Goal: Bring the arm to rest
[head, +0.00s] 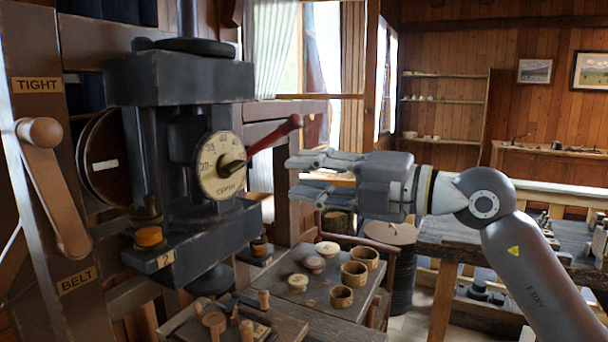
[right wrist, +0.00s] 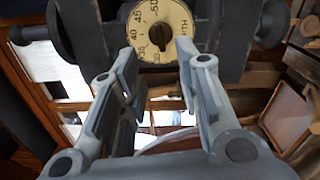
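My right gripper (head: 298,176) reaches in from the right in the head view, held level in the air right of the dark machine (head: 180,80). Its fingers are apart and nothing is between them; they also show spread in the right wrist view (right wrist: 152,68). The fingertips point at the machine's round depth dial (head: 222,168), which also shows upside down in the right wrist view (right wrist: 160,28). My left gripper is out of view.
Below the gripper, a wooden board (head: 325,295) carries several turned wooden cups and lids. A wooden belt lever (head: 55,185) stands at the left, between signs reading TIGHT and BELT. A workbench (head: 450,235) runs at the right under my arm. Air around the gripper looks free.

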